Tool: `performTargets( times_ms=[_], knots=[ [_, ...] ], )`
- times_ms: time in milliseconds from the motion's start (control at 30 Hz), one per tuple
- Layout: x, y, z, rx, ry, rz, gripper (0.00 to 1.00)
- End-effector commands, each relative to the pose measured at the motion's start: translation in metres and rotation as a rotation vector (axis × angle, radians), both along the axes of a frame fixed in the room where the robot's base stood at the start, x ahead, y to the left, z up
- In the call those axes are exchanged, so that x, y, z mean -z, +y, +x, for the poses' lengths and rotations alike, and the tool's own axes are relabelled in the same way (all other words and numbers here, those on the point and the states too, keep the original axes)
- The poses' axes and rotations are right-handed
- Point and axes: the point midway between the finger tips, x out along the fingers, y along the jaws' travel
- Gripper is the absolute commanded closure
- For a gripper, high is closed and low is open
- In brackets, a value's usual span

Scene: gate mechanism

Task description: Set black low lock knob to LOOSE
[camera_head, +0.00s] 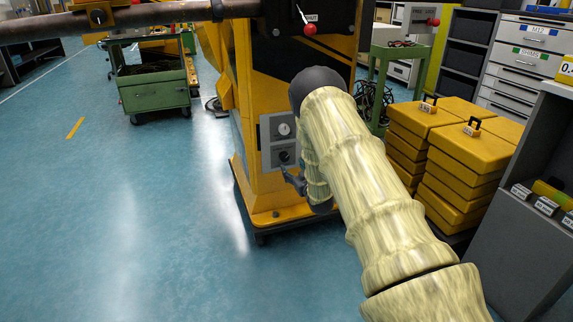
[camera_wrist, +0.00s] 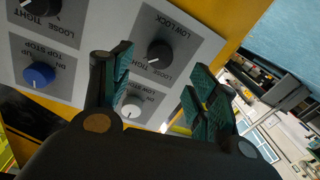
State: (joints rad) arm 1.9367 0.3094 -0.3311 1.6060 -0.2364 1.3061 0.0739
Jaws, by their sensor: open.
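The black low lock knob (camera_wrist: 160,54) sits on a grey plate marked LOW LOCK and LOOSE TIGHT, upside down in the wrist view. Its white pointer line slants to the lower left in that view. It also shows as the lower, dark knob (camera_head: 284,157) in the head view. My gripper (camera_wrist: 156,76) is open, with one dark green finger on each side of the knob's line. The fingertips appear near the plate; I cannot tell whether they touch the knob. In the head view my gripper (camera_head: 294,181) is just below the plate, partly hidden by my arm.
A white low stop knob (camera_wrist: 132,108) shows between the fingers. A blue top stop knob (camera_wrist: 39,74) and another black knob (camera_wrist: 42,6) are to the left.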

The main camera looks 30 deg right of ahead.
Motion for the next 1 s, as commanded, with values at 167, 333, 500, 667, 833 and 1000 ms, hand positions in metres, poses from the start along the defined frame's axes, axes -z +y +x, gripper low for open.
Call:
performTargets(
  times_ms=[167, 333, 500, 667, 833, 1000],
  knots=[
    [0.004, -0.005, 0.031, -0.001, -0.001, -0.002, 0.41],
    [0.003, -0.009, 0.054, -0.001, -0.002, -0.001, 0.41],
    [0.002, -0.011, 0.069, 0.000, -0.001, -0.001, 0.41],
    [0.001, -0.012, 0.074, 0.000, 0.000, 0.000, 0.41],
    [0.000, -0.012, 0.074, 0.000, 0.000, 0.000, 0.41],
    [0.000, -0.012, 0.074, 0.000, 0.000, 0.000, 0.57]
  ],
)
